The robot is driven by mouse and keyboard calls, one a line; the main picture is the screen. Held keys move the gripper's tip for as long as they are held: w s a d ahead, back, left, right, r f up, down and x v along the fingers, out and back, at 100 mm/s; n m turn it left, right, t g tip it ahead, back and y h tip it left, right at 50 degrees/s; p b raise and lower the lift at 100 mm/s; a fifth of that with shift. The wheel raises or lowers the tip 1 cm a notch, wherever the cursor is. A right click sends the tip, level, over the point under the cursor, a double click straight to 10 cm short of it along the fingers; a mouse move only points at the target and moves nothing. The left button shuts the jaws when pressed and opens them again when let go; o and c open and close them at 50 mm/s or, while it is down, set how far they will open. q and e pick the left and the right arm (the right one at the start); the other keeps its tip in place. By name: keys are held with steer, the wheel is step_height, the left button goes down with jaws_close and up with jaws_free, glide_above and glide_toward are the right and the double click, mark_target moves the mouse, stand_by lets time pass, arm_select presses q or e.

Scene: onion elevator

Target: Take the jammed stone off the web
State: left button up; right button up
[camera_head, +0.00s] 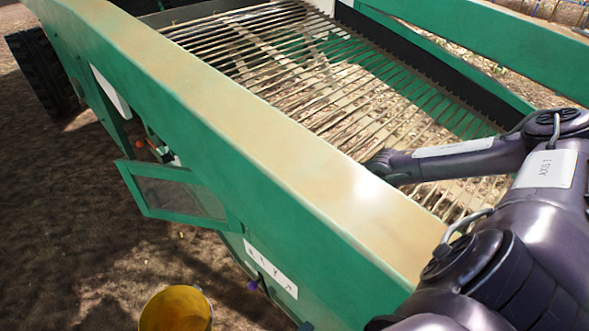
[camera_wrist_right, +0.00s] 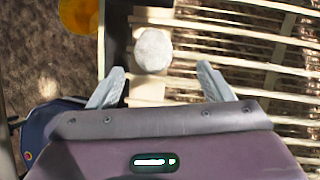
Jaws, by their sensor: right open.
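The web (camera_head: 340,100) is a bed of parallel metal rods between green side walls; its rods also show in the right wrist view (camera_wrist_right: 250,68). The stone (camera_wrist_right: 153,51) is pale, rounded and whitish. In the right wrist view it sits at the left edge of the web, by the dark side wall. My right gripper (camera_wrist_right: 160,82) is open, its two fingers spread either side of the line to the stone. The stone lies just beyond the fingertips, and I see nothing between them but rods and a pale strip. In the head view my right arm hides the stone. My left gripper is not in view.
The machine's broad green side wall (camera_head: 240,130) runs diagonally between the web and the ground. A small hatch door (camera_head: 180,196) hangs open on its outer side. A yellow bucket (camera_head: 176,310) stands on the bare ground below. A black wheel (camera_head: 43,72) is at far left.

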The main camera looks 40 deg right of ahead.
steer(key=shift+w+a+f, duration=0.35)
steer(key=shift+w+f, duration=0.15)
steer(key=shift+f, duration=0.15)
steer(key=x, duration=0.4)
steer(key=shift+w+a+f, duration=0.1)
steer(key=shift+a+f, duration=0.2)
steer(key=shift+f, duration=0.1)
steer(key=shift+c, duration=0.2)
steer(key=shift+r, duration=0.1)
steer(key=c, duration=1.2)
